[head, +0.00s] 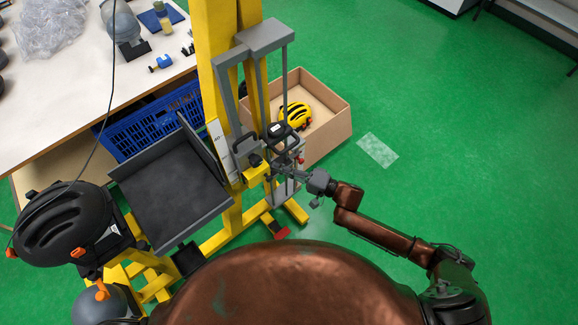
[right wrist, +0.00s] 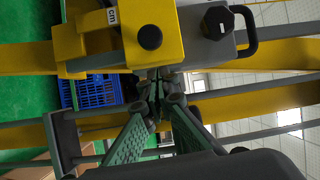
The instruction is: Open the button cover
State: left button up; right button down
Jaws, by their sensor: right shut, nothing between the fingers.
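My right gripper (head: 284,171) is shut and empty at the drop tower's carriage. In the right wrist view its fingertips (right wrist: 156,84) meet just below a yellow block (right wrist: 185,45) with a round black knob (right wrist: 150,37) and a grey block (right wrist: 208,46) with a black knob (right wrist: 217,21). I cannot tell whether the fingertips touch either block. The yellow block also shows in the head view (head: 256,174). I cannot make out which part is the button cover, or whether it is open. My left gripper is not in view.
The yellow tower post (head: 213,60) and grey guide frame (head: 264,36) stand close around the gripper. A cardboard box (head: 328,128) holding a yellow helmet (head: 295,114) is behind. A grey tray (head: 168,190) lies left.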

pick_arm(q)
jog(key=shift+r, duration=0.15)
pick_arm(e)
jog(key=shift+s+a, duration=0.15)
jog(key=shift+s, duration=1.05)
